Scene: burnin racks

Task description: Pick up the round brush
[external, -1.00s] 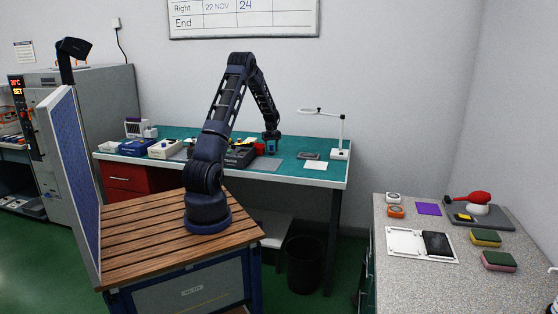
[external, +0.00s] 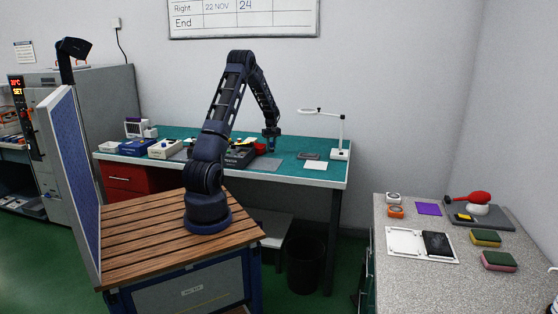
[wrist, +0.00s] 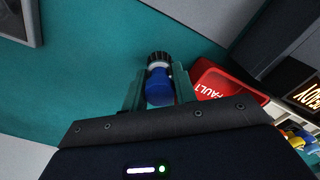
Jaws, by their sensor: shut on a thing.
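The round brush (wrist: 159,88) shows between my fingers in the wrist view, with a blue body, a pale band and a dark ribbed end pointing away from me. My gripper (wrist: 158,96) is shut on it, one teal finger on each side. In the external view my gripper (external: 271,143) is over the green bench top, right of the dark tray. The brush is too small to make out there.
A red bin marked FAULT (wrist: 214,79) is close to the right of my fingers, beside a dark tray (external: 240,157). A grey mat (external: 264,164) lies in front. A lamp (external: 340,140) stands at the bench's right end. Bare bench (wrist: 85,80) lies left of the fingers.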

